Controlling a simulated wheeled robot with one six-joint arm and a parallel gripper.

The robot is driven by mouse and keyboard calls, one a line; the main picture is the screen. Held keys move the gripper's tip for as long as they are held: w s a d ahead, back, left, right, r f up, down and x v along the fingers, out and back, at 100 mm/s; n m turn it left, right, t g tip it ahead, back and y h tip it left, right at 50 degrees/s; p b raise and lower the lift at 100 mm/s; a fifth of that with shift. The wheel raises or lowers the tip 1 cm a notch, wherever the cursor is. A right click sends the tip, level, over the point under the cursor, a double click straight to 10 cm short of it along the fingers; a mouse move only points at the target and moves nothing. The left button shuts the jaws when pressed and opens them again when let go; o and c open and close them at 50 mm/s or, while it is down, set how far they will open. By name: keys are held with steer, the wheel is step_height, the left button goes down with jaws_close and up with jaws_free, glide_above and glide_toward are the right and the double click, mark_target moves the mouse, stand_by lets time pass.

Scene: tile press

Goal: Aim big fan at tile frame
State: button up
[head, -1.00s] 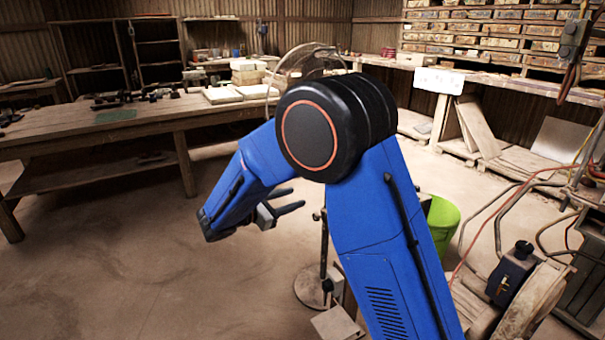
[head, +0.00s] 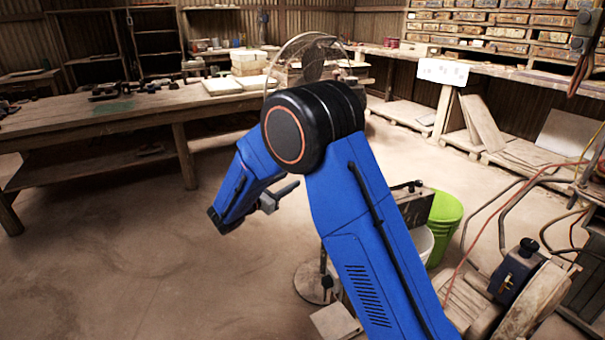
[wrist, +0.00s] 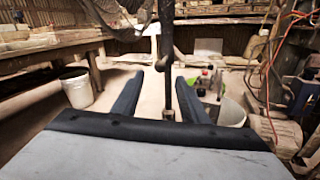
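The big fan (head: 300,52) stands behind my arm in the head view, its round wire cage showing above my elbow. My arm hides much of its pole; its round base (head: 310,284) is on the floor. In the wrist view the fan's cage (wrist: 128,12) is at the top. Its dark pole (wrist: 168,50) runs down between the fingers of my gripper (wrist: 159,76), which are spread open on either side. I cannot tell whether they touch it. My gripper (head: 284,193) also shows side-on in the head view. I cannot identify the tile frame for certain.
A long wooden workbench (head: 90,125) with tools and pale blocks (head: 248,66) stands at the left and back. A green bucket (head: 444,225) and a machine with a wheel (head: 535,300) are to the right. The floor at left front is clear.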

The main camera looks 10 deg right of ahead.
steer(key=x, duration=0.8)
steer(key=shift+w+d, duration=0.2)
steer(key=shift+d, duration=0.05)
jaws_close()
